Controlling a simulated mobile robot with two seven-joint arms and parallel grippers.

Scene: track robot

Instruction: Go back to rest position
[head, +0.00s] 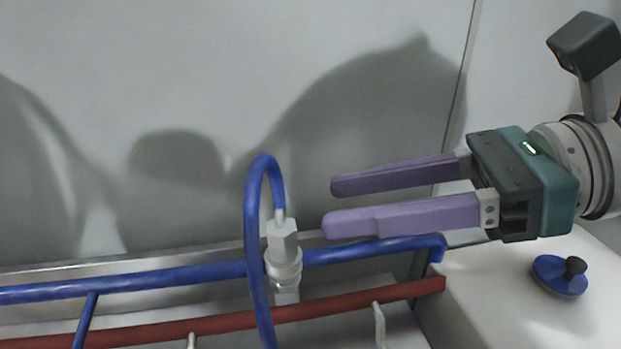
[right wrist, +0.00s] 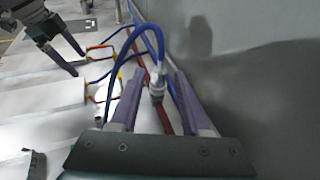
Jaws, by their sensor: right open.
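My right gripper (head: 328,205) comes in from the right in the head view, its two purple fingers apart and empty. It points left toward a white fitting (head: 284,255) with a looped blue hose (head: 254,215), and is apart from them. In the right wrist view, my right gripper (right wrist: 155,77) is open, and the fitting (right wrist: 157,85) and blue hose (right wrist: 150,30) appear between and beyond its fingers. A dark gripper (right wrist: 75,60), which looks like my left one, shows at the upper left of that view with its two fingers apart. The left gripper is outside the head view.
A blue pipe (head: 150,279) and a red pipe (head: 220,320) run along the base of a grey wall (head: 200,80). A blue disc with a black knob (head: 560,275) sits on the white surface (head: 490,290) at right. Orange-and-black handles (right wrist: 100,90) show in the right wrist view.

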